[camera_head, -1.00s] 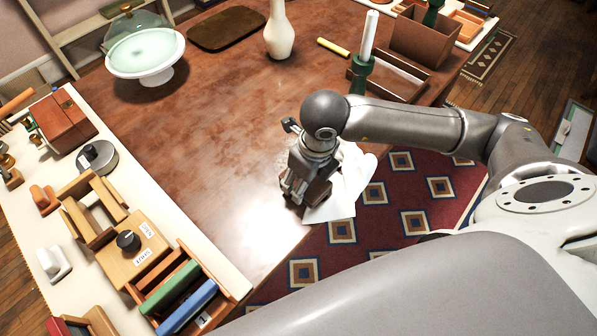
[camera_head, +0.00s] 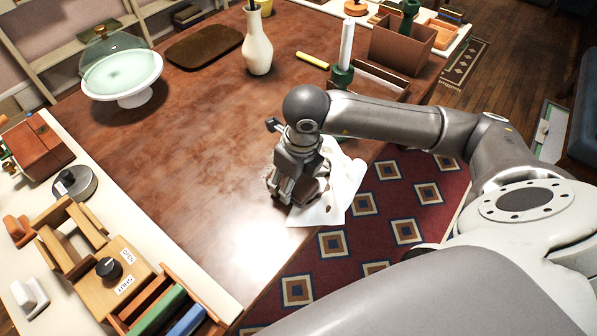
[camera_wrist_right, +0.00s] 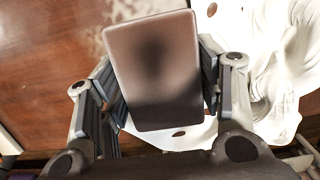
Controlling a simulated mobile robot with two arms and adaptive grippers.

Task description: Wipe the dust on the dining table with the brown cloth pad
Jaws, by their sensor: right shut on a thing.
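The dining table (camera_head: 190,130) has a brown wooden top with pale dusty-looking patches over its middle; one pale patch also shows at the top of the right wrist view. My right gripper (camera_head: 290,198) is low over the table's near right edge. It is shut on the brown cloth pad (camera_wrist_right: 155,75), a flat brown block between its fingers. In the head view the pad is mostly hidden by the gripper. Whether it touches the tabletop, I cannot tell. My left gripper is not in view.
A white crumpled cloth (camera_head: 342,185) lies at the table edge beside my right gripper. A cake stand (camera_head: 122,75), dark board (camera_head: 205,47), white vase (camera_head: 257,45), yellow stick (camera_head: 312,60) and candle holder (camera_head: 343,75) stand or lie at the back. The middle is clear.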

